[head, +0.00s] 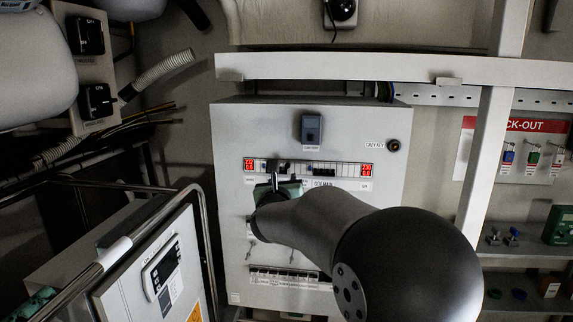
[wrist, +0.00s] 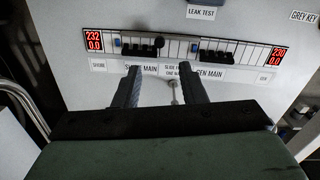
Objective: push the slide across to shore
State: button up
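The grey panel (head: 330,130) carries a row of breakers between two red displays. In the wrist view, a label starting "SLIDE" (wrist: 178,69) sits between the partly covered shore main label (wrist: 147,68) and the gen main label (wrist: 210,73). Below it a small metal pin with a rounded head (wrist: 173,83) shows between my fingers; I cannot tell whether it is the slide. My gripper (wrist: 160,72) is open, with nothing visibly held, in front of the panel under the breakers. It also shows in the head view (head: 274,180), partly hidden by my arm.
A leak test box (head: 311,128) and a grey key switch (head: 393,145) are higher on the panel. A railing (head: 205,225) and a tilted control box (head: 150,270) stand at left. A frame post (head: 485,160) and lock-out board (head: 515,150) are at right.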

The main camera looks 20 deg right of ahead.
aim_at(288, 167)
jog(key=p+x, duration=0.3)
jog(key=x, duration=0.7)
grip_shut()
